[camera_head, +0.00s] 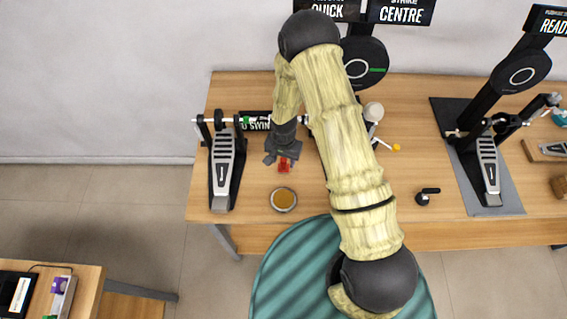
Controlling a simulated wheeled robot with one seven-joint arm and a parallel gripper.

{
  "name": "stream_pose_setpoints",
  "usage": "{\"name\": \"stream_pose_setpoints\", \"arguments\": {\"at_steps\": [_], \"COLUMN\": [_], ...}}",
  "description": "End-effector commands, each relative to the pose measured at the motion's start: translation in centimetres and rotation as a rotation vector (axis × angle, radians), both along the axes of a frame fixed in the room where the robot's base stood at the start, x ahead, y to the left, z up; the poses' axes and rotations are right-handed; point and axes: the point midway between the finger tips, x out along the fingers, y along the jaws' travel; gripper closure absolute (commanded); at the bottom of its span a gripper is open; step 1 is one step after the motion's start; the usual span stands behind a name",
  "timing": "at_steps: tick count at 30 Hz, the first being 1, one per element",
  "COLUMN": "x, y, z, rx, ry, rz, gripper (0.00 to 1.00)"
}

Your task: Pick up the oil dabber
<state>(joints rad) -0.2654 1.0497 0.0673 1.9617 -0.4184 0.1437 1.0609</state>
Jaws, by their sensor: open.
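My gripper (281,157) is open and points down over the left part of the wooden table (250,95). A small red item (284,166) shows just below the fingertips, partly hidden by them. It may be the oil dabber, but it is too small to be sure. I cannot tell whether the fingers are around it or above it. A thin white item with a yellow tip (396,147) lies to the right of my arm.
A round dish with amber contents (284,199) sits near the front edge. A drum pedal (222,170) stands left of the gripper, with a rod running toward it. Another pedal (489,170) and a small black item (424,196) are to the right. My arm hides the table's middle.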

Motion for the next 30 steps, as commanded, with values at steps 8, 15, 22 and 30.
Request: {"name": "stream_pose_setpoints", "arguments": {"at_steps": [8,15,22,30], "x": [0.0,0.0,0.0,0.0], "y": [0.0,0.0,0.0,0.0], "z": [-2.1,-2.2,-2.2,-2.2], "rx": [-0.001,0.0,0.0,0.0], "ry": [0.0,0.0,0.0,0.0], "rz": [-0.001,-0.001,-0.001,-0.001], "gripper": [0.53,0.53,0.53,0.94]}}
